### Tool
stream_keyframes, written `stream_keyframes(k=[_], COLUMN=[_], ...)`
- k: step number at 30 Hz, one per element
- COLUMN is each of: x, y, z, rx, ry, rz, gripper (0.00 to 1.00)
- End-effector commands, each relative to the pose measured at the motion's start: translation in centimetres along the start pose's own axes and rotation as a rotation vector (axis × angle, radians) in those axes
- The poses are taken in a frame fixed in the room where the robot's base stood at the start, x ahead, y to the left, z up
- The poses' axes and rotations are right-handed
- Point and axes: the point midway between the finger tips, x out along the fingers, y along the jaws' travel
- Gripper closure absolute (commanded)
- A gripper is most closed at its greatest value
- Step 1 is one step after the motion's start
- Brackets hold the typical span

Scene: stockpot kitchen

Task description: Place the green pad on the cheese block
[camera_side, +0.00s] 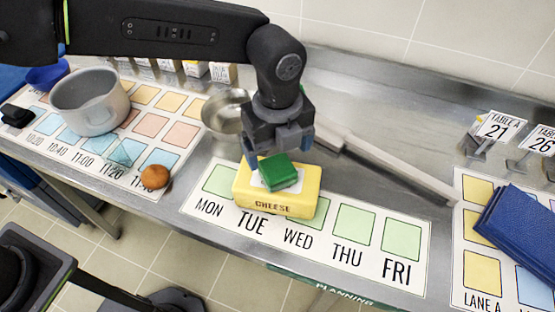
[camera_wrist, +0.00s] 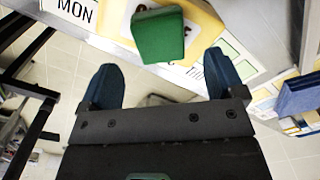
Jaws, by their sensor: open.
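The green pad (camera_side: 278,172) lies on top of the yellow cheese block (camera_side: 277,203), over its pale label. The block rests on the weekday mat (camera_side: 338,231), around the TUE and WED squares. In the wrist view the green pad (camera_wrist: 158,35) is beyond my fingertips, with part of the cheese block (camera_wrist: 203,22) around it. My gripper (camera_side: 276,158) is just above and behind the pad in the side view. Its two blue fingers are spread apart and empty in the wrist view (camera_wrist: 162,82). The pad's underside is hidden.
A grey pot (camera_side: 90,103) and a brown ball (camera_side: 155,177) stand on the left mat. A metal bowl (camera_side: 222,112) and a long rail (camera_side: 385,165) lie behind the block. Blue folders (camera_side: 522,226) and table signs (camera_side: 500,126) are at right. The THU and FRI squares are clear.

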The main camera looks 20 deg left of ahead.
Motion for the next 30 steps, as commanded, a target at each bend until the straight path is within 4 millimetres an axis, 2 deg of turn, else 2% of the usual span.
stream_keyframes(k=[3, 9, 13, 23, 26, 29, 30], x=[-2.7, -5.6, -6.5, -7.0, -8.4, -10.8, -11.8], y=[-0.1, 0.0, 0.0, 0.3, 1.6, 4.5, 6.1], z=[0.0, 0.0, 0.0, 0.4, 2.0, 4.8, 6.1], rx=[0.0, 0.0, 0.0, -0.023, -0.131, -0.344, -0.453], ry=[0.0, 0.0, 0.0, 0.0, -0.002, -0.002, -0.001], rz=[-0.004, -0.001, 0.001, -0.005, -0.03, -0.078, -0.1], gripper=[0.12, 0.12, 0.12, 0.12, 0.12, 0.12, 0.12])
